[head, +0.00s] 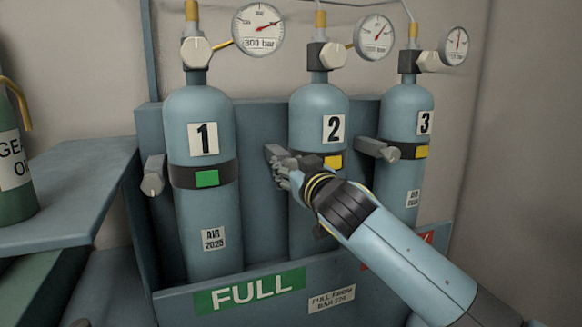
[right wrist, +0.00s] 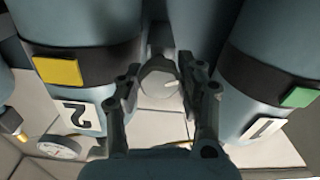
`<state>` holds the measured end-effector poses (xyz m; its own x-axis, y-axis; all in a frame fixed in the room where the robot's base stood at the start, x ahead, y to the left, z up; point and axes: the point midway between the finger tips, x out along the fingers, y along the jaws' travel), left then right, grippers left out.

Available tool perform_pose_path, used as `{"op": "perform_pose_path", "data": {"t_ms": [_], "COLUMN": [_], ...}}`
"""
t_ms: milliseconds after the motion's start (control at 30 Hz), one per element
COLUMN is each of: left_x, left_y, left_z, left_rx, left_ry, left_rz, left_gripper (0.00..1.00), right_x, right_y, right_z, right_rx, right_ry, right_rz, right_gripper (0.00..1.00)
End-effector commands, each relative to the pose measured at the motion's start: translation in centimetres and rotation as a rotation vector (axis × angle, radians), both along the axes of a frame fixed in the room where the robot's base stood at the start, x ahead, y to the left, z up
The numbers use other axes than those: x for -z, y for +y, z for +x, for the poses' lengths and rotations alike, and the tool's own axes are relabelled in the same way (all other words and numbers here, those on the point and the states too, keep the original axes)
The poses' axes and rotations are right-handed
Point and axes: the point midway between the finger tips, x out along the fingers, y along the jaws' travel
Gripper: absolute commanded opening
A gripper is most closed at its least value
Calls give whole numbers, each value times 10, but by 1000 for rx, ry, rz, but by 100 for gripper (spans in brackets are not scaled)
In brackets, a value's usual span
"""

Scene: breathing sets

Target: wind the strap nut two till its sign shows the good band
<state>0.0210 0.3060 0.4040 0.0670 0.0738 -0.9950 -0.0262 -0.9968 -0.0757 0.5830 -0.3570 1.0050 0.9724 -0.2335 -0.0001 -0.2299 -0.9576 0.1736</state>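Cylinder two (head: 318,105) stands in the middle of the rack, with a dark strap round it. Its strap sign (head: 333,162) is yellow, and it also shows yellow in the right wrist view (right wrist: 57,71). Strap nut two (right wrist: 158,80) is a grey knob at the strap's left end, mostly hidden by my fingers in the head view. My left gripper is not in view.
Cylinder one (head: 202,105) has a green sign (head: 207,178) and its own nut (head: 153,185) at left. Cylinder three (head: 407,105) has a yellow sign (head: 421,152). The rack's front panel (head: 175,303) crosses below. A shelf (head: 75,190) juts in at left.

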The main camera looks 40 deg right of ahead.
Motion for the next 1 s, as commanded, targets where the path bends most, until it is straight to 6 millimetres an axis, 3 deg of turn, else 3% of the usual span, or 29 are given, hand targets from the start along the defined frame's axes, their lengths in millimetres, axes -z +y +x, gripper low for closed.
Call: {"op": "perform_pose_path", "data": {"t_ms": [33,233,567,1000], "left_x": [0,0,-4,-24], "left_y": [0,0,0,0], "left_z": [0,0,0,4], "left_rx": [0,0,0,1], "left_ry": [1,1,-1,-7], "left_rz": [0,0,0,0], "left_gripper": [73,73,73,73], "right_x": [0,0,-1,-1], "right_y": [0,0,0,1], "right_z": [0,0,0,0], "right_rx": [0,0,0,0], "right_ry": [0,0,14,90], "right_rz": [0,0,-53,-365], "right_gripper": [29,3,3,3]}}
